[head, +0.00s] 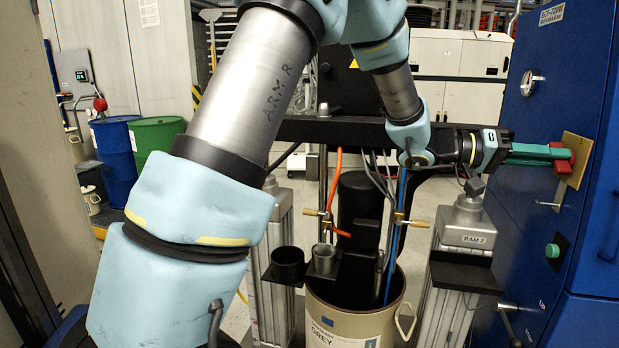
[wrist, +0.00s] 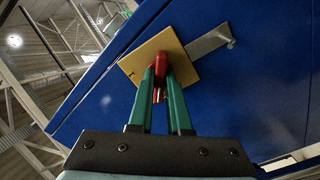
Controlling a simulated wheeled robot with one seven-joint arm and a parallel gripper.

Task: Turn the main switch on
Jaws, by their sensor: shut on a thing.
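The main switch is a red handle (head: 562,160) on a yellow square plate (head: 577,150), mounted on the blue cabinet (head: 545,95) at the right of the head view. My gripper (head: 553,154) reaches it from the left with its long green fingers. In the wrist view, the fingertips of my gripper (wrist: 161,75) are closed on both sides of the red handle (wrist: 160,68), in front of the yellow plate (wrist: 150,52). The fingers partly hide the handle.
A green push button (head: 552,250) is on the cabinet below the switch. A metal lever (wrist: 210,42) sits beside the plate in the wrist view. The RAM 2 column (head: 468,225) and a cream drum (head: 350,325) stand below my arm.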

